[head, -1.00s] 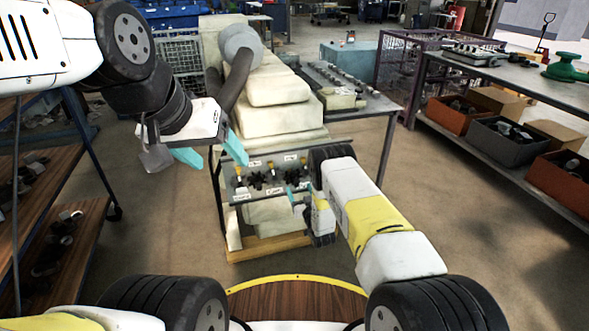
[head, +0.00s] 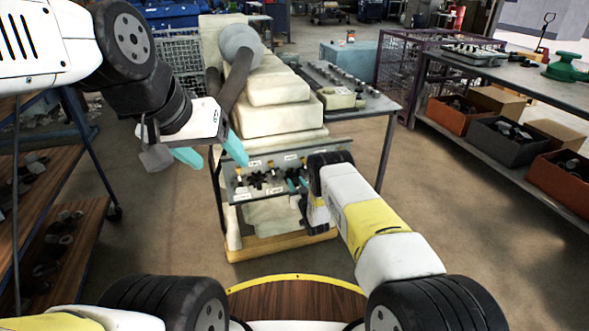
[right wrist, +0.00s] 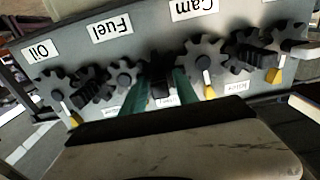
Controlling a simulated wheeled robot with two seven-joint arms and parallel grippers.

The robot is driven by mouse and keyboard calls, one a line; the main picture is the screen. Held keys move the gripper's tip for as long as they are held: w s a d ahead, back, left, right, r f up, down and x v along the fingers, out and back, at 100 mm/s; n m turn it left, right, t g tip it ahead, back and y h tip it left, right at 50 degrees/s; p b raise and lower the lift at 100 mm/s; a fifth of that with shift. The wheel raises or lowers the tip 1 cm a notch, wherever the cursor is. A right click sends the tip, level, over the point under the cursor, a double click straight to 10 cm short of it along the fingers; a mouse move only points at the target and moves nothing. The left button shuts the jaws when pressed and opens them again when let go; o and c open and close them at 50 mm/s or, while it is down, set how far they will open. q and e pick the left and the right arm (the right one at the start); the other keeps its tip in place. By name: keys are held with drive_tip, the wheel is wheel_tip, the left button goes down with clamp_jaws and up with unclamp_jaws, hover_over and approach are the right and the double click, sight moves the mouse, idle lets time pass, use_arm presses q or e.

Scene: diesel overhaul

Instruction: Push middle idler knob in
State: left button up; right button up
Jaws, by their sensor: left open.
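The grey panel (head: 235,188) with dark toothed knobs stands ahead; it also fills the right wrist view (right wrist: 145,45), its labels upside down. In that view, toothed wheels (right wrist: 123,70) sit left of my right gripper and others (right wrist: 200,62) sit right. A dark knob (right wrist: 158,74) shows between the teal fingers of my right gripper (right wrist: 162,92), mostly hidden by them. Whether the fingers grip it is unclear. My right gripper (head: 298,184) is at the panel's right half in the head view. My left gripper (head: 212,156) is open and empty, above left of the panel.
The panel is on the front of a pale engine-like block (head: 280,120) on a wooden base (head: 280,246). A grey table (head: 375,103) stands behind it at right. A shelf (head: 60,240) is at left, a workbench (head: 530,85) at far right. Floor between is clear.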

sight(297, 185)
clamp_jaws()
drive_tip(key=shift+x, duration=0.95)
drive_tip(key=o, duration=0.9)
unclamp_jaws()
drive_tip(key=shift+w, duration=0.15)
drive_tip(key=shift+c, duration=0.2)
drive_tip(key=shift+v, duration=3.55)
